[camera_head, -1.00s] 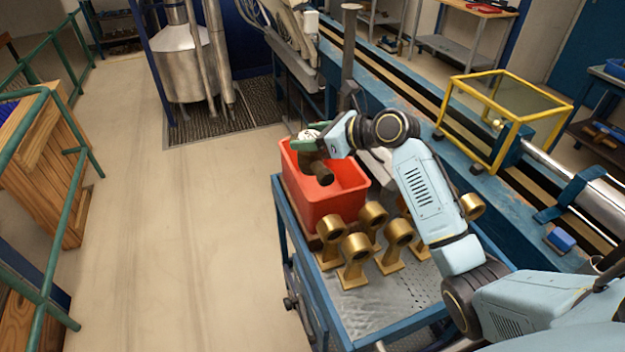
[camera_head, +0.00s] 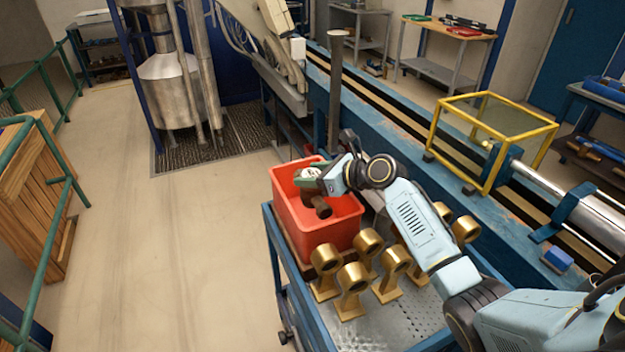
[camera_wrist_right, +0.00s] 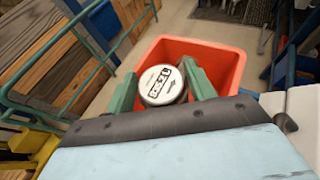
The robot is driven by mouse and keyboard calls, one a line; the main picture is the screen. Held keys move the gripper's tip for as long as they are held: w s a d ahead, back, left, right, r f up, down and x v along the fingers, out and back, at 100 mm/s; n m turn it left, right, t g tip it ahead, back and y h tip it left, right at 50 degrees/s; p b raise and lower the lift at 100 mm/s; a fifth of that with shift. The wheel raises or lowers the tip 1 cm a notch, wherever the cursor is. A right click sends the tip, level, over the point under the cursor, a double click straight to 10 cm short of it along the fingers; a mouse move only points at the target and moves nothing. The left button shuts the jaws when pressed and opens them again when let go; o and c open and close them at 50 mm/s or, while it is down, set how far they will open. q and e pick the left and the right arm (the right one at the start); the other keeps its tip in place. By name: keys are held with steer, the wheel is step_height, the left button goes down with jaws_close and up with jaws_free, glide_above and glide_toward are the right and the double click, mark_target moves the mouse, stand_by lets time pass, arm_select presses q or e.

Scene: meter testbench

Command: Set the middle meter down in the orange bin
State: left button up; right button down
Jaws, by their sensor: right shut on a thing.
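The orange bin (camera_head: 290,205) stands at the far end of a blue cart, and it also shows in the right wrist view (camera_wrist_right: 225,62). My right gripper (camera_head: 312,178) is over the bin, its green fingers shut on a meter (camera_head: 322,207). In the right wrist view the gripper (camera_wrist_right: 163,92) grips the meter's round white face (camera_wrist_right: 160,85) from both sides. The meter's dark brown body hangs at the bin's opening; I cannot tell whether it touches the bin. My left gripper is not in view.
Several brass stands (camera_head: 351,280) are on the cart top (camera_head: 375,330) in front of the bin. A yellow-framed box (camera_head: 485,140) is on the blue bench at the right. The floor (camera_head: 170,260) left of the cart is clear.

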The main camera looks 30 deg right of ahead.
steer(key=shift+w+f, duration=0.1)
steer(key=shift+f, duration=0.35)
steer(key=shift+f, duration=0.1)
steer(key=shift+f, duration=0.35)
steer(key=shift+f, duration=0.15)
steer(key=c, duration=0.5)
jaws_free()
steer(key=shift+f, duration=0.15)
steer(key=shift+r, duration=0.3)
steer(key=v, duration=0.8)
steer(key=p+v, duration=0.1)
steer(key=v, duration=0.3)
steer(key=shift+r, duration=0.4)
